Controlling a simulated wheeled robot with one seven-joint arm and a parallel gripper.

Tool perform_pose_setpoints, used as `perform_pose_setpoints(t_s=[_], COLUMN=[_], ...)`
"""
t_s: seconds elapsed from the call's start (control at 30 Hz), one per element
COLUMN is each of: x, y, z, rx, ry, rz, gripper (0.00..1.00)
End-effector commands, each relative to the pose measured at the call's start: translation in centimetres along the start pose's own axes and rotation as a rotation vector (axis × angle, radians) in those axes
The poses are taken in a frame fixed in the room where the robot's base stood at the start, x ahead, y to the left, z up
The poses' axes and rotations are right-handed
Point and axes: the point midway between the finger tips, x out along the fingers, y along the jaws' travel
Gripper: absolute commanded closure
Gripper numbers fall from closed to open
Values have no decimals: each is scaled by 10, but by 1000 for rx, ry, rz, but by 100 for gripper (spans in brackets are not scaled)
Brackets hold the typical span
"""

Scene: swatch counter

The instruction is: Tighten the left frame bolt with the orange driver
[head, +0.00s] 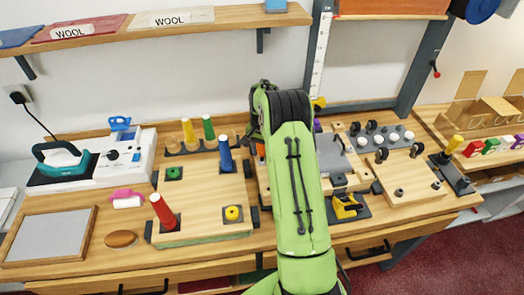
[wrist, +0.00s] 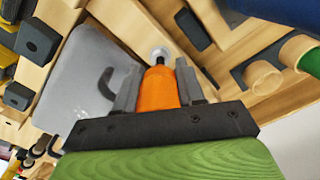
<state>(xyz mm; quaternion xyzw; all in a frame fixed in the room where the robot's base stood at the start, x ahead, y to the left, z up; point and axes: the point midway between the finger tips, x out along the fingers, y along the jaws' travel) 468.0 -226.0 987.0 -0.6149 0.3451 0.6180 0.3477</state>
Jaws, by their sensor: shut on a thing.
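In the wrist view my gripper (wrist: 158,78) is shut on the orange driver (wrist: 157,92), with one grey finger on each side of its handle. A pale round metal piece (wrist: 160,54) shows just beyond the driver. I cannot tell whether it is part of the driver or a bolt head, nor whether they touch. In the head view my green arm covers most of the work spot, and a small orange patch (head: 261,150) shows at its left edge. The left frame bolt cannot be made out for certain.
A grey plate (wrist: 75,85) lies left of the driver in the wrist view. In the head view, a board with colored pegs (head: 200,205) is left of my arm, and a block with several grey knobs (head: 400,160) is right. A dark frame post (head: 424,60) rises behind.

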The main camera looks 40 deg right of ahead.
Motion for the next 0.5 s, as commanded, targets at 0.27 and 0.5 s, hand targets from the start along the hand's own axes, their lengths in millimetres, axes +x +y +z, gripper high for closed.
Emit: perform_pose_setpoints(t_s=[0.27, 0.5], x=[0, 0], y=[0, 0], z=[0, 0], rx=[-5, -59], ry=[-1, -1], rz=[1, 2], gripper=[49, 49])
